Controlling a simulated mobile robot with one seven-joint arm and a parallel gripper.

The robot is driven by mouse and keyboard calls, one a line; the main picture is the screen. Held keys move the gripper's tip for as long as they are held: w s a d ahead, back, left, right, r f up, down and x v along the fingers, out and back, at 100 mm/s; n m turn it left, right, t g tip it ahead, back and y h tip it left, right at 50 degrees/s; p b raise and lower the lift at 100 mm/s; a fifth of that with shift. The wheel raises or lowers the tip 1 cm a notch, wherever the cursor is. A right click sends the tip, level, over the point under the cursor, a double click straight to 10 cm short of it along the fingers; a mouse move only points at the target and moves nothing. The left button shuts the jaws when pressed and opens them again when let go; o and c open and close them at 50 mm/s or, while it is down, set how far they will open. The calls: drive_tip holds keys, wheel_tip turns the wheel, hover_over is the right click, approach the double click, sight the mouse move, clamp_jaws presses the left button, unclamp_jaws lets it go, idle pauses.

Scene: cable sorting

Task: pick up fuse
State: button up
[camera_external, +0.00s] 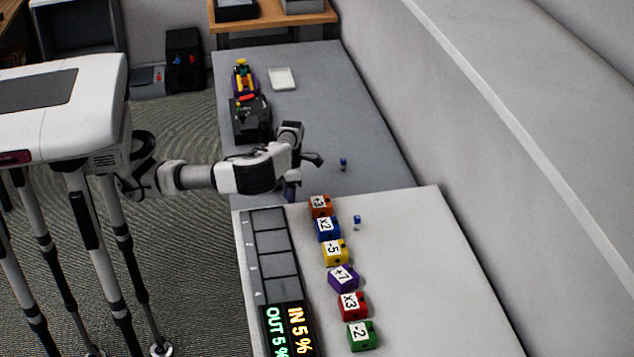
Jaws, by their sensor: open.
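Two small blue pieces that could be fuses are in the external view, too small to identify surely. One (343,164) stands on the grey table (375,180), to the right of my gripper. The other (357,221) stands on the nearer white table (420,290), beside the coloured blocks. My gripper (304,176) is open, over the near end of the grey table. One dark finger points right toward the first blue piece, apart from it in the picture. The other finger hangs lower, near the edge of the white table. I see nothing held between the fingers.
Several coloured, labelled blocks (335,252) line the white table beside a slotted panel (265,245) and a lit display (287,328). A black device (250,118), a colourful toy-like object (242,78) and a white tray (282,79) stand farther back. A wall bounds the right side.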

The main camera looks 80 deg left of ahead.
clamp_jaws()
drive_tip(key=shift+r, duration=0.15)
wheel_tip(320, 180, up, 20)
drive_tip(key=b, duration=0.1)
drive_tip(key=shift+b, duration=0.3)
idle(0.4)
